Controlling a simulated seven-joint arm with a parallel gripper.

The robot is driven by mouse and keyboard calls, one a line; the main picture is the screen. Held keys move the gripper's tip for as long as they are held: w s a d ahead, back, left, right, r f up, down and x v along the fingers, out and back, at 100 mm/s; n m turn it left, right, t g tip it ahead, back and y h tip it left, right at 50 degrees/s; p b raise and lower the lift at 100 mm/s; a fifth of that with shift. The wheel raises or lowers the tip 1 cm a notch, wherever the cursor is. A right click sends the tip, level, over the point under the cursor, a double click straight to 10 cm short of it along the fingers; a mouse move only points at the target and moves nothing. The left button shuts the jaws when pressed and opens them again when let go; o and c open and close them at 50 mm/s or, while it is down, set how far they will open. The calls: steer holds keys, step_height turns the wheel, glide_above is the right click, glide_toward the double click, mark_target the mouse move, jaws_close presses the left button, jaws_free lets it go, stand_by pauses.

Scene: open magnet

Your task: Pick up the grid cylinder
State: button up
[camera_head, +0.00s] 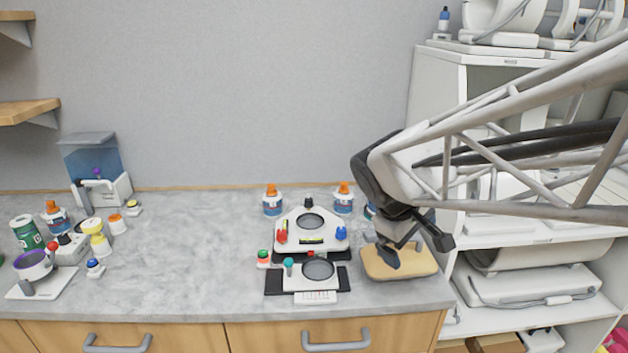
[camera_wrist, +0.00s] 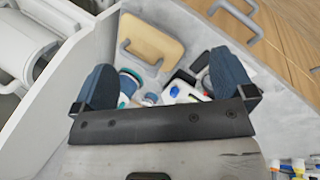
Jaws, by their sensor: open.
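My gripper (camera_head: 415,248) hangs open over the wooden board at the right end of the counter. Its two dark fingers spread wide in the wrist view (camera_wrist: 163,82), with nothing held between them. I cannot tell for certain which thing is the grid cylinder. A white, blue and teal container (camera_wrist: 130,82) shows beside the left finger in the wrist view, partly hidden by it. In the head view, a blue-labelled container (camera_head: 370,211) stands behind my gripper, mostly hidden. Two orange-capped containers with blue labels (camera_head: 272,201) (camera_head: 343,199) stand at the back of the counter.
The wooden board (camera_head: 410,264) lies near the counter's right edge; it also shows in the wrist view (camera_wrist: 152,38). White devices with round dark plates (camera_head: 311,232) (camera_head: 318,273) stand left of it. A white shelf (camera_head: 437,100) stands at right. The counter's middle-left (camera_head: 190,255) is clear.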

steer(key=w+f+n+h, duration=0.1)
steer(key=w+n+h, duration=0.3)
steer(key=w, duration=0.8)
steer(key=n+t+h, duration=0.2)
steer(key=n+t, duration=0.5)
steer(key=n, duration=0.8)
glide_toward(339, 194)
steer(key=shift+w+a+f, duration=0.1)
steer(key=shift+w, duration=0.15)
steer(key=shift+x, duration=3.45)
steer(key=shift+s, duration=0.1)
steer(key=shift+s+x, duration=0.2)
steer(key=shift+x, duration=2.45)
